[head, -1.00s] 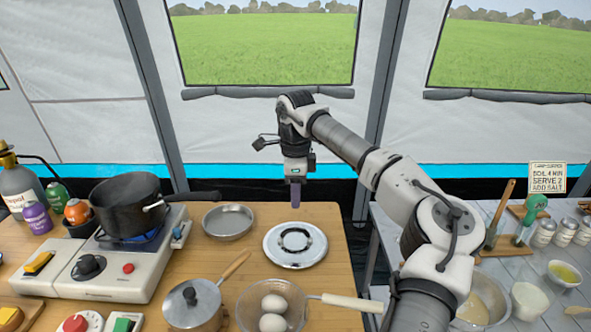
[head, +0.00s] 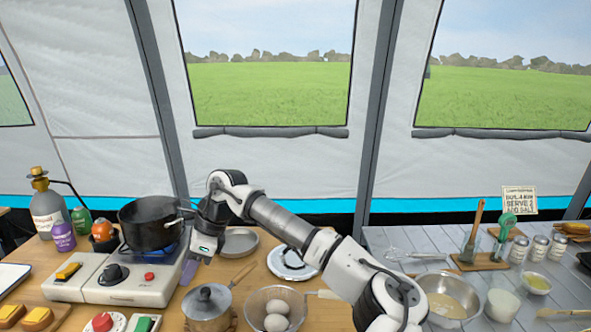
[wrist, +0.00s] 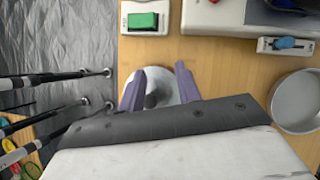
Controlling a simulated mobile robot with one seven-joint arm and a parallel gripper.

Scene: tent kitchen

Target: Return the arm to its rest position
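My arm reaches from the lower right across the table in the head view, bent at the elbow.
A black pot (head: 147,225) stands on the camp stove (head: 130,290). A shallow pan (head: 240,242), a plate (head: 290,266) and a bowl of eggs (head: 262,298) are nearby. The right table (head: 385,240) holds bowls, jars and utensils. The air above the tables is free.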

